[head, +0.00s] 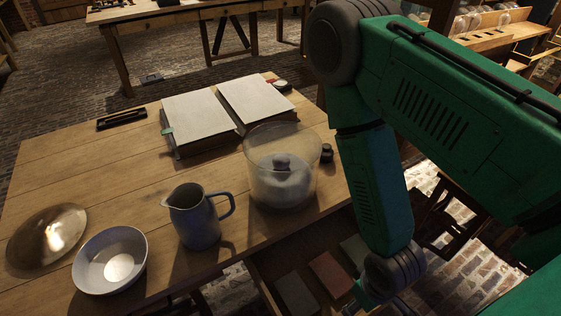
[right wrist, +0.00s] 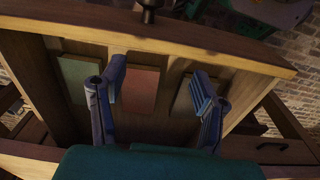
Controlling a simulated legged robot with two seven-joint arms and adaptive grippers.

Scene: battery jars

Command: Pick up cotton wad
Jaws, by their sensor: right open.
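I cannot make out a cotton wad for certain in either view. A pale round patch (head: 119,267) shows in the bottom of the grey bowl (head: 88,254); I cannot tell whether it is a wad or the bowl's floor. My right gripper (right wrist: 158,83) is open and empty, pointing into an open drawer (right wrist: 190,45) with flat slabs in it. My left gripper is out of view.
My right arm hangs past the table's right edge. The table's left middle is clear.

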